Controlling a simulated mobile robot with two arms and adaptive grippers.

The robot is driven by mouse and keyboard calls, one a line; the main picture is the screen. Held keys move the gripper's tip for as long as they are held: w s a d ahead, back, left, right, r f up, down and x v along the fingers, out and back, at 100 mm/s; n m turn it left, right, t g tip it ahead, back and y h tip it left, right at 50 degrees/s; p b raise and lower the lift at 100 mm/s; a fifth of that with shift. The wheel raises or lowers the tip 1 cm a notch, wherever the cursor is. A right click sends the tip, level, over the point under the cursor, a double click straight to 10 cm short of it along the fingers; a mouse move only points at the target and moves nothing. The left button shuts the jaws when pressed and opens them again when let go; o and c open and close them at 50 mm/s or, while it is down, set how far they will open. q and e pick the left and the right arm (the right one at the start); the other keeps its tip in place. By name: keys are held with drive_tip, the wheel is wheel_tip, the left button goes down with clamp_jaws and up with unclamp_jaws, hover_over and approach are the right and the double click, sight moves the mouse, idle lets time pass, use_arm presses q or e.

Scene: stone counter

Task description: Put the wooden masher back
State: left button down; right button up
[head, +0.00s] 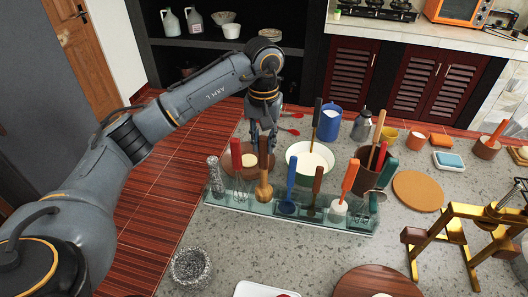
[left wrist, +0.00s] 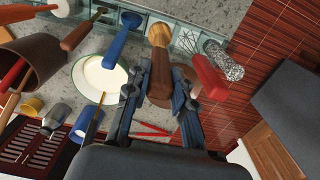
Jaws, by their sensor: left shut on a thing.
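My right gripper is not in view.
The rack holds a red-handled whisk (head: 238,164) left of the masher and a blue-handled tool (head: 291,176) on its right. A green-rimmed bowl (head: 325,158) and a brown utensil pot (head: 367,179) stand behind.

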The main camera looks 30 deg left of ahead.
sight(264, 168)
use_arm(q)
wheel_tip(264, 168, down, 3)
drive_tip(key=shift+f+p, duration=0.15)
drive_tip(key=shift+p, duration=0.35)
drive_tip(key=shift+f, duration=0.25)
drive_tip(key=c, duration=1.1)
unclamp_jaws()
drive_tip(key=shift+c, duration=0.2)
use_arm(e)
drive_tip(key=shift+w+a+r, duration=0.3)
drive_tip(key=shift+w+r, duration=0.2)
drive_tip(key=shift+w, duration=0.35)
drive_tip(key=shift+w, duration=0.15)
